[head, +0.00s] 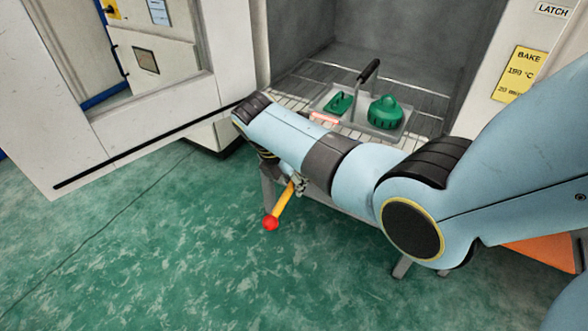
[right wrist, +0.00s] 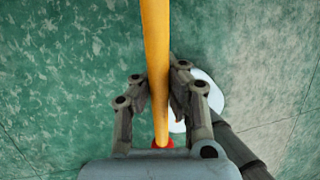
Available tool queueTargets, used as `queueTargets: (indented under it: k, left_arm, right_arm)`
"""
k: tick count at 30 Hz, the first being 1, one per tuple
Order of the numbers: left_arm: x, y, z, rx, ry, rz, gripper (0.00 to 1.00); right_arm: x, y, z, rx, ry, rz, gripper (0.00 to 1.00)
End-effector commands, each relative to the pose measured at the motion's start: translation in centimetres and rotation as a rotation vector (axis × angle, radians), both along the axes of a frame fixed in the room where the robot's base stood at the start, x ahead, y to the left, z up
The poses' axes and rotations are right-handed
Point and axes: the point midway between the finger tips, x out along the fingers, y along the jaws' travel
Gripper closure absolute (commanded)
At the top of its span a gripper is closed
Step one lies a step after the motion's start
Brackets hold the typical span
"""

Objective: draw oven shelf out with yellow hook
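The yellow hook (head: 285,201) is a yellow rod with a red ball on its lower end; its hooked end is hidden behind my arm. My right gripper (head: 299,184) is shut on the rod, in front of the oven. In the right wrist view the rod (right wrist: 156,45) runs between the two fingers (right wrist: 159,84), with the red end near the palm. The oven shelf (head: 425,105) is a wire rack inside the open oven, its front partly covered by my right arm. A grey tray (head: 360,128) with a dark handle rests on it. My left gripper is not in view.
Two green parts (head: 385,112) sit on the tray; a pinkish bar (head: 324,118) lies near its left front. The white oven door (head: 130,125) stands open at left. A grey-legged stand (head: 268,190) is below the oven opening. Green floor (head: 150,260) in front is clear.

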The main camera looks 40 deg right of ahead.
Motion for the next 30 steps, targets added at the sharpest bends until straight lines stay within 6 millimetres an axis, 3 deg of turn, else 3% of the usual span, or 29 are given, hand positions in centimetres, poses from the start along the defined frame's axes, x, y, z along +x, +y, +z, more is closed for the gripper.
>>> queueTargets:
  k: [14, 30]
  left_arm:
    - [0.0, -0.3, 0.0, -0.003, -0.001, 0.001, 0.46]
    - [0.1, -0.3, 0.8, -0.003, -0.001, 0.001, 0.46]
  right_arm:
    - [-0.1, 0.0, -0.2, -0.001, -0.002, 0.0, 1.0]
    - [-0.6, 1.5, -0.5, 0.0, -0.001, -0.001, 1.0]
